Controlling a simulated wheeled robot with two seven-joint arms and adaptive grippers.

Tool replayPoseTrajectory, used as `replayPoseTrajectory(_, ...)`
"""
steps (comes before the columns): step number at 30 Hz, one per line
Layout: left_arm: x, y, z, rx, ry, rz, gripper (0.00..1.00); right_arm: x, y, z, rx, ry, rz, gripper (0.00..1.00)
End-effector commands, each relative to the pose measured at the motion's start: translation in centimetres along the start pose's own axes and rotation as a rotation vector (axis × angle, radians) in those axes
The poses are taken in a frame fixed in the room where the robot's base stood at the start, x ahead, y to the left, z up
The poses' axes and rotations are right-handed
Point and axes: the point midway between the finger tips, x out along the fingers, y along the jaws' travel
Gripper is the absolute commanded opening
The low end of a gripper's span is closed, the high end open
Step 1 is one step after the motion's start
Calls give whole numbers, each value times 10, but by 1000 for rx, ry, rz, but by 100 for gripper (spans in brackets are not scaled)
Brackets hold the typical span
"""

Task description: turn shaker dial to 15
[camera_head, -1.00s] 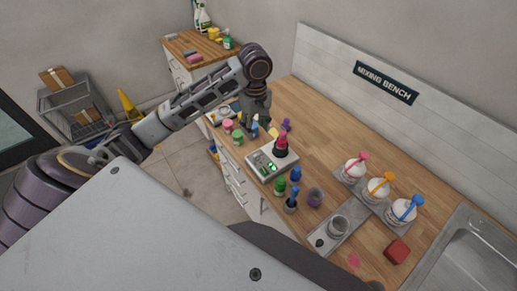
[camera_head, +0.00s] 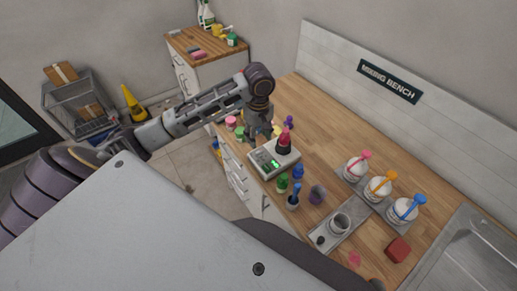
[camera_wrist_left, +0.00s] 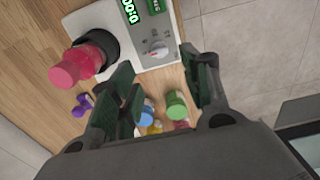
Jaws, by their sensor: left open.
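The shaker (camera_head: 259,161) is a white box with a lit green display, standing near the counter's front edge. A bottle with pink-red contents (camera_head: 284,145) stands on its round dark holder. In the left wrist view, the shaker (camera_wrist_left: 185,42) shows a pale grey dial (camera_wrist_left: 157,49) with small marks around it. The display (camera_wrist_left: 131,10) seems to read 0:00, partly cut off. My left gripper (camera_head: 258,138) is beside the shaker, above the counter. In the wrist view its open, empty fingers (camera_wrist_left: 158,68) are on either side of the dial's line, apart from it. My right gripper is out of view.
A pink-topped bottle (camera_head: 231,122) is left of my gripper. White jars with coloured handles (camera_head: 378,188) and a sink (camera_head: 468,250) are at right.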

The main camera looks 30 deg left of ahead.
Motion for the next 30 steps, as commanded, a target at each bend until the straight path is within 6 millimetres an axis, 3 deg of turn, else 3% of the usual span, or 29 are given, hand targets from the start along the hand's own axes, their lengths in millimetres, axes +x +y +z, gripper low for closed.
replayPoseTrajectory(15,65,0,0,0,-1,-1,47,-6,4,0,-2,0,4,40)
replayPoseTrajectory(21,77,0,0,-1,0,0,47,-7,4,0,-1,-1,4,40)
replayPoseTrajectory(30,79,0,0,0,0,0,47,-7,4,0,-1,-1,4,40)
